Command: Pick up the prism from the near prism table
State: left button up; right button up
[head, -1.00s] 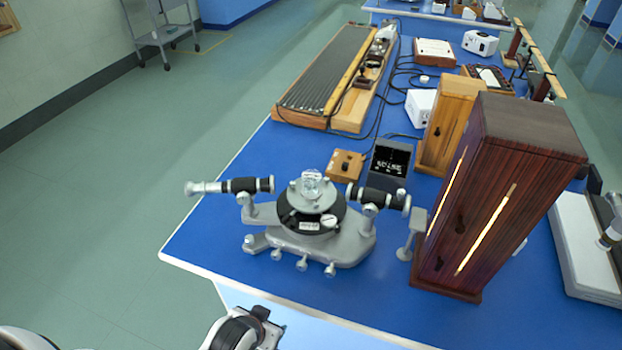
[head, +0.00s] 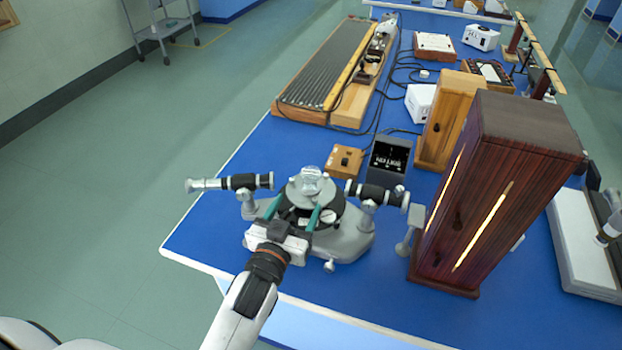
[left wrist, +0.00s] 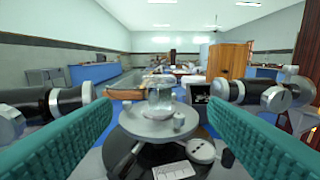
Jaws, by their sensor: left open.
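The clear glass prism (head: 311,177) stands on the round grey prism table (head: 299,197) of the near spectrometer. In the left wrist view the prism (left wrist: 160,104) sits upright on the table's disc (left wrist: 159,125), ahead of and between my fingers. My left gripper (head: 294,212) is open and empty, its two teal fingers reaching toward the table from the near side. The fingers (left wrist: 158,140) frame the prism in the left wrist view and do not touch it. My right gripper is out of view.
The spectrometer's tubes flank the prism table: one at left (head: 230,183), one at right (head: 377,194). A tall dark wooden cabinet (head: 500,190) stands close on the right. Blue bench is clear at left.

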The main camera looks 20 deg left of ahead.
aim_at(314, 167)
pick_arm(q)
jog(key=w, duration=0.2)
jog(key=w+p, duration=0.1)
jog(key=w, duration=0.4)
jog(key=shift+d+r+p, duration=0.2)
jog(key=shift+r+p, duration=0.05)
jog(key=shift+p, duration=0.05)
jog(key=w, duration=0.1)
jog(key=w+p, duration=0.1)
jog(key=w, duration=0.2)
jog(key=shift+w+a+r+p, duration=0.15)
jog(key=shift+w+r+p, duration=0.2)
jog(key=shift+w, duration=0.05)
jog(key=shift+w+f, duration=0.1)
jog(key=shift+w, duration=0.15)
jog(key=c, duration=1.1)
